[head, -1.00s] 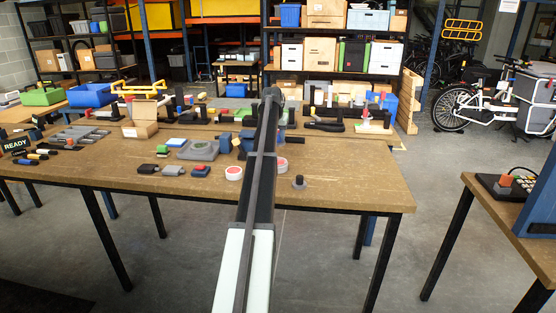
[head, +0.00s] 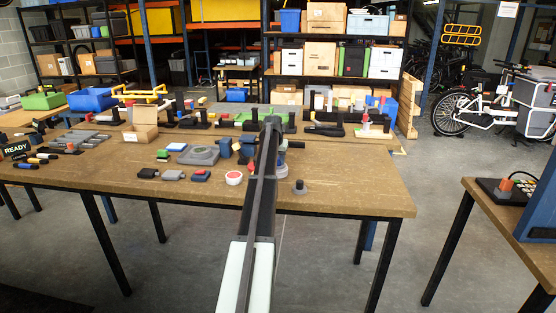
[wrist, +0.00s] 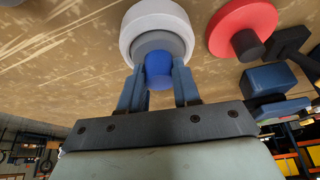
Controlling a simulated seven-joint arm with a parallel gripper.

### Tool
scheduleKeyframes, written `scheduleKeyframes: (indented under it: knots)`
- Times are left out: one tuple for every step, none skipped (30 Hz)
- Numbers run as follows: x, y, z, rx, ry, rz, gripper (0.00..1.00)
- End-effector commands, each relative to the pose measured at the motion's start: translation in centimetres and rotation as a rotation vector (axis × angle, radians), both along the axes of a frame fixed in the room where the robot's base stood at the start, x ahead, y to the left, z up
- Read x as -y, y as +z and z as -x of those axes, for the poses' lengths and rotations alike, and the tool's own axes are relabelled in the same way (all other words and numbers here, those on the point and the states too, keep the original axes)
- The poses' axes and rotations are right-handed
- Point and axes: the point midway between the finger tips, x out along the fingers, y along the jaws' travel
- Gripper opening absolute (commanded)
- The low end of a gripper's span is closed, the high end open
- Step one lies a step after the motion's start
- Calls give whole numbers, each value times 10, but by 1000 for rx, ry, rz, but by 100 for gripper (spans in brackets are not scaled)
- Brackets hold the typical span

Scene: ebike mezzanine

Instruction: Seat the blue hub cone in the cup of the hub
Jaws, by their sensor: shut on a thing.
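In the wrist view the blue hub cone (wrist: 158,66) sits between the two blue fingers of my gripper (wrist: 157,80), which is shut on it. Right beyond the cone is a round part with a white outer ring (wrist: 127,34) and a grey inner ring, which looks like the hub. The cone overlaps the grey ring's near side in the picture and hides part of its middle. I cannot tell whether the cone touches the cup or is inside it. In the head view my arm hides the gripper and cone.
A red disc with a dark knob (wrist: 243,28) is close on the right in the wrist view.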

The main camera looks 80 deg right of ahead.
Motion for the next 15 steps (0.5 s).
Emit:
scheduleKeyframes:
  knots:
    - [0, 0, 0, 0, 0, 0, 0]
    - [0, -1, 0, 0, 0, 0, 0]
    - [0, -1, 0, 0, 0, 0, 0]
    - [0, -2, 0, 0, 0, 0, 0]
    - [0, -3, 0, 0, 0, -1, 0]
    - [0, -3, 0, 0, 0, -1, 34]
    - [0, -3, 0, 0, 0, 0, 37]
    - [0, -3, 0, 0, 0, -1, 39]
    - [0, -3, 0, 0, 0, -1, 43]
    - [0, -3, 0, 0, 0, -1, 46]
    - [0, -3, 0, 0, 0, -1, 49]
    - [0, -3, 0, 0, 0, -1, 53]
    - [0, -3, 0, 0, 0, -1, 56]
    - [0, -3, 0, 0, 0, -1, 57]
    - [0, -3, 0, 0, 0, -1, 57]
